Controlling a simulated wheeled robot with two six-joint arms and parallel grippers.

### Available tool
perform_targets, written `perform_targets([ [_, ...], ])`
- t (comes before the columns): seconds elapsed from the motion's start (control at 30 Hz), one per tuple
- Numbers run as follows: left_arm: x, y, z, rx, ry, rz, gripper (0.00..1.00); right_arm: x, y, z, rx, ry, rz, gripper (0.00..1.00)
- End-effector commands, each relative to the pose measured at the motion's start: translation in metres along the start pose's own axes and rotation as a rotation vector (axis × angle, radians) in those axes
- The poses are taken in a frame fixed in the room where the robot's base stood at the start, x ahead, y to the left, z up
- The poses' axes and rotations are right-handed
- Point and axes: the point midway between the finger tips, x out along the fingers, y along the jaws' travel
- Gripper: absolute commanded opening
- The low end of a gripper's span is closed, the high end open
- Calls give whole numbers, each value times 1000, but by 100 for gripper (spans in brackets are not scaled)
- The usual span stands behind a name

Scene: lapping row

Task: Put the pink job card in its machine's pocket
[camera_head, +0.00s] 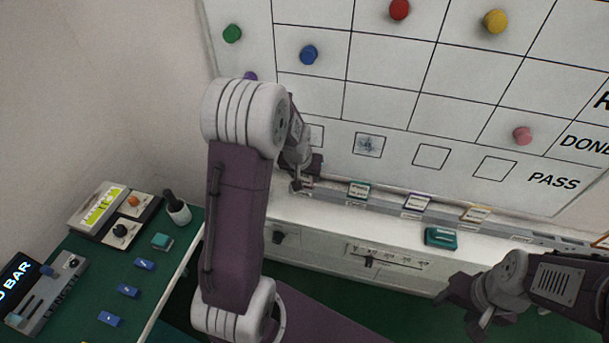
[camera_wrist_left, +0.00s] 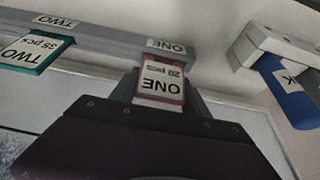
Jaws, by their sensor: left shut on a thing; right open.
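The pink job card (camera_wrist_left: 161,82), printed "ONE" and "20 pcs", is between the fingers of my left gripper (camera_wrist_left: 160,95). In the head view my left gripper (camera_head: 300,182) reaches down to the left end of the rail at the foot of the whiteboard. In the left wrist view the card's far edge meets the grey card rail (camera_wrist_left: 110,40) just beside its "ONE" label (camera_wrist_left: 172,46). I cannot tell how deep the card sits in the pocket. My right gripper (camera_head: 462,303) is open and empty, low at the right, apart from the rail.
A teal card "TWO" (camera_wrist_left: 33,52) stands in the neighbouring pocket. Purple-edged (camera_head: 417,201) and orange-edged (camera_head: 476,213) cards stand farther right. A blue pen (camera_wrist_left: 285,92) hangs from a white holder (camera_wrist_left: 262,42). A green bench (camera_head: 165,265) is at left.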

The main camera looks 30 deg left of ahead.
Motion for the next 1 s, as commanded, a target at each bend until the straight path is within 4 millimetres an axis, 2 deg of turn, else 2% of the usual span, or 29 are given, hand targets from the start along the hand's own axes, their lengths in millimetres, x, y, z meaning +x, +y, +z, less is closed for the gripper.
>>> perform_targets([
  [0.23,4,0,2,0,0,0,15,3,0,0,0,0,0,54],
  [0.27,3,0,1,0,0,0,59,2,0,0,0,0,0,54],
  [0.3,2,0,1,0,0,0,71,2,0,0,0,0,0,54],
  [0.33,2,0,1,0,0,0,76,2,0,0,0,0,0,54],
  [0.6,2,0,1,0,0,0,76,2,0,0,0,0,0,54],
  [0.73,-7,0,-2,0,3,0,76,-2,0,0,0,0,0,54],
  [0.87,-32,0,-3,0,6,0,76,-6,0,-1,0,0,0,54],
  [1.0,-66,0,-2,1,6,0,76,-11,0,-1,0,0,0,54],
])
